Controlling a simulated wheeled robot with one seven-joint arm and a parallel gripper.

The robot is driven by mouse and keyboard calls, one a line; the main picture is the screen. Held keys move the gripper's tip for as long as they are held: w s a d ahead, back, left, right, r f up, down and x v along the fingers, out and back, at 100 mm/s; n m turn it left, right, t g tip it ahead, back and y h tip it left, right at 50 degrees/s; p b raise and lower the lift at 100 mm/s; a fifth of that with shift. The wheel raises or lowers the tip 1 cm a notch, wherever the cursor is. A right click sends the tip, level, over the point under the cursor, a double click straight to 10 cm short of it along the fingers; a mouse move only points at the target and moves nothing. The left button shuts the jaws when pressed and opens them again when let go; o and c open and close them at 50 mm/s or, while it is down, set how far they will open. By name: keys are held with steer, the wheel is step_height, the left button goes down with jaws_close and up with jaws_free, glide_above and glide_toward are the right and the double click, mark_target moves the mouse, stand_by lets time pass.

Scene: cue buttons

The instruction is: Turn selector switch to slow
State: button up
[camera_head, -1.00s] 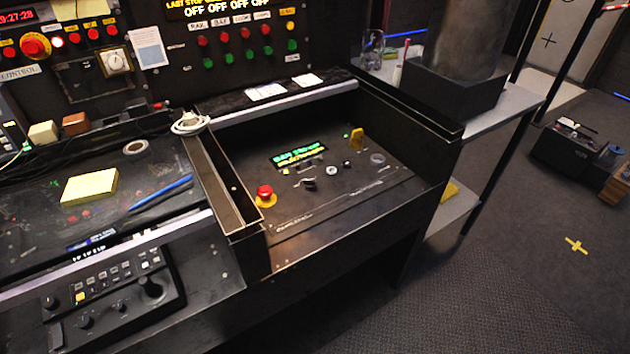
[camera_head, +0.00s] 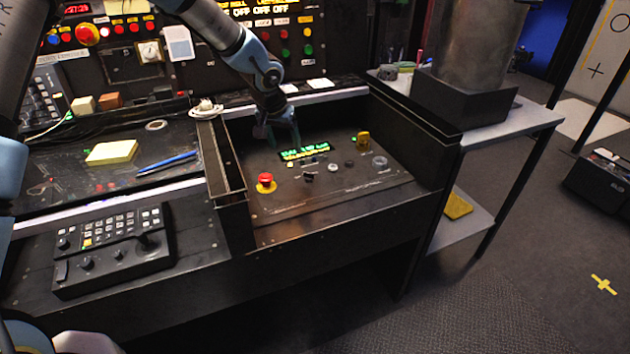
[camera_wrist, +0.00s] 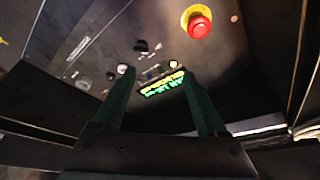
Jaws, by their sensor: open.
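A black knob (camera_head: 308,177), which looks like the selector switch, sits on the sunken dark control panel (camera_head: 345,205), below a green and yellow text display (camera_head: 304,152). Its markings are too small to read. The knob also shows in the wrist view (camera_wrist: 141,46), beyond the fingertips and in the upper middle. My gripper (camera_head: 283,142) is above the back left of the panel, left of the display and apart from the knob. In the wrist view my gripper (camera_wrist: 157,80) has its two green fingers spread with nothing between them but the display behind.
A red mushroom button (camera_head: 265,180) on a yellow base is at the panel's left. A yellow part (camera_head: 363,138) and a round grey dial (camera_head: 380,162) are at its right. Raised walls (camera_head: 222,165) edge the panel. A metal cylinder (camera_head: 473,40) stands on the right shelf.

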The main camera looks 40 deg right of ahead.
mark_target(309, 174)
steer(key=shift+m, duration=0.3)
steer(key=d+f, duration=0.2)
steer(key=f, duration=0.2)
steer(key=d+f+p, duration=0.1)
steer(key=d+f, duration=0.2)
steer(key=f, duration=0.1)
steer(key=d+f, duration=0.2)
steer(key=f, duration=0.2)
steer(key=shift+s+d+f, duration=0.15)
steer(key=shift+s+f, duration=0.2)
steer(key=shift+s, duration=0.05)
jaws_close()
